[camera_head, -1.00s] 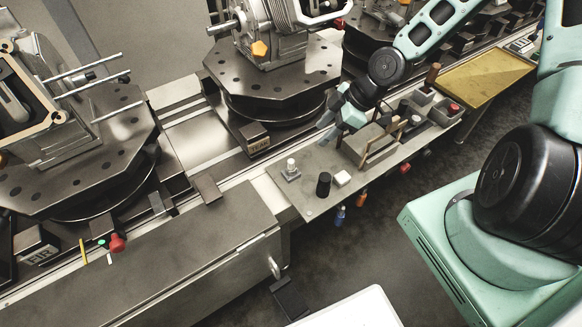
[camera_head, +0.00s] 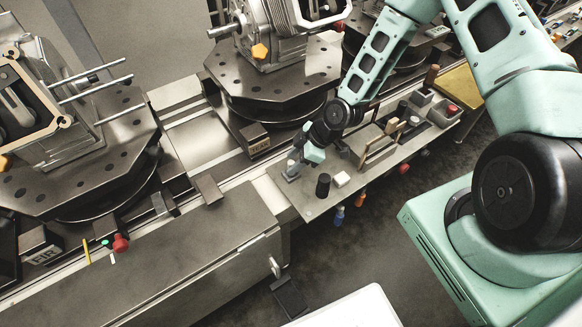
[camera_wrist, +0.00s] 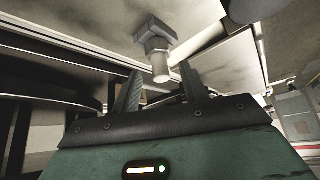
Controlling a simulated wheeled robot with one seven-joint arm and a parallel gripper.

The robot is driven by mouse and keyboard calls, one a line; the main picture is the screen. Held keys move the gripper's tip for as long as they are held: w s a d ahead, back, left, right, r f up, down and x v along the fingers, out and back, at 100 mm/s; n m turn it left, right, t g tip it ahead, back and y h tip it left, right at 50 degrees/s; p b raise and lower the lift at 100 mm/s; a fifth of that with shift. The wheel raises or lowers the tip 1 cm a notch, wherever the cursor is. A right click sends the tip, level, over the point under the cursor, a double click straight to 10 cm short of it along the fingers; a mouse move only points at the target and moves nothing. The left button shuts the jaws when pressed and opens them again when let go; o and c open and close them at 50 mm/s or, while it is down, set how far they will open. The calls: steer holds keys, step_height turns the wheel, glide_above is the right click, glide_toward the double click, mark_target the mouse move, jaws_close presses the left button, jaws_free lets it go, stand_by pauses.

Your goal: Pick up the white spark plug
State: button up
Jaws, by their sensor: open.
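The white spark plug (camera_head: 291,165) stands upright on a small grey base at the left end of the grey side shelf (camera_head: 318,200). It also shows in the wrist view (camera_wrist: 159,67), its pale round end pointing toward my gripper. My gripper (camera_head: 299,156) is beside and slightly above the plug and partly covers it in the head view. In the wrist view the two dark fingers (camera_wrist: 161,80) are apart, with the plug's end just beyond the gap between them. Nothing is held.
A wooden-posted rack (camera_head: 377,150) and grey bins (camera_head: 443,113) are further right. Turntable fixtures (camera_head: 275,85) stand behind the shelf. Coloured-handled tools hang from its front edge.

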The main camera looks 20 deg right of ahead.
mark_target(291, 162)
steer(key=shift+p+x, duration=0.35)
steer(key=shift+x, duration=1.35)
steer(key=shift+a+r, duration=0.1)
steer(key=c, duration=0.9)
steer(key=shift+r, duration=0.15)
steer(key=shift+r+b, duration=1)
steer(key=shift+r, duration=3.85)
